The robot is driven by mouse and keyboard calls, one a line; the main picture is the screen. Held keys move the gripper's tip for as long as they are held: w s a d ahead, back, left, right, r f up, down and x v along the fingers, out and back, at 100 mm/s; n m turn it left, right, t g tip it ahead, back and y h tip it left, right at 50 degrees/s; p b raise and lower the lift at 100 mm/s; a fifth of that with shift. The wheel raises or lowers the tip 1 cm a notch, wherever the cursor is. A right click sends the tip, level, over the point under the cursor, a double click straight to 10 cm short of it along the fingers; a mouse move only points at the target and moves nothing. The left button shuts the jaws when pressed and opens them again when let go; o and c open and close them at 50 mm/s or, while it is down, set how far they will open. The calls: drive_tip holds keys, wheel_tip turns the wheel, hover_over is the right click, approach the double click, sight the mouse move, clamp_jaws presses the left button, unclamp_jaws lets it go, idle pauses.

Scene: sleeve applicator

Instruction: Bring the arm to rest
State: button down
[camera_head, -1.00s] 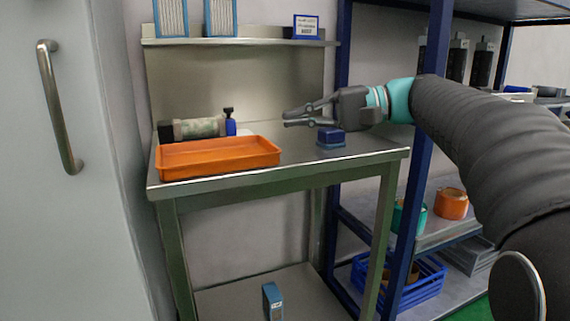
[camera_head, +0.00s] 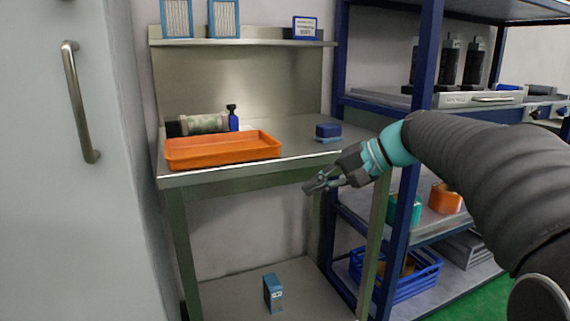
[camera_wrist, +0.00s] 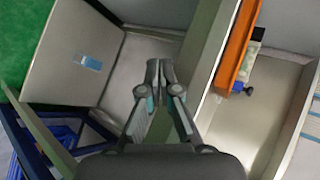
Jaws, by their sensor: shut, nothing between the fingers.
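My gripper (camera_head: 318,185) is shut and empty. In the head view it hangs in front of the steel table's front edge, below the tabletop and pointing left and down. In the wrist view my gripper (camera_wrist: 158,70) shows its fingertips together with nothing between them. The steel table (camera_head: 300,151) stands behind it, and its front rail crosses the wrist view beside the fingers. My arm comes in from the right.
A blue box (camera_head: 273,293) stands on the lower shelf. A blue rack (camera_head: 412,190) stands right, a white door (camera_head: 60,220) left.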

drive_tip(key=s+d+f+n+h, duration=0.1)
drive_tip(key=s+d+f+h, duration=0.3)
drive_tip(key=s+f, duration=0.35)
drive_tip(key=s+d+f+h, duration=0.4)
drive_tip(key=s+f, duration=0.2)
drive_tip(key=f, duration=0.2)
drive_tip(key=s+d+f+n+t+h, duration=0.1)
drive_tip(key=s+f+n+t+h, duration=0.1)
drive_tip(key=s, duration=0.9)
drive_tip(key=shift+s+d+f+n+h, duration=0.25)
drive_tip(key=shift+d+f+n+h, duration=0.1)
drive_tip(key=shift+n, duration=0.15)
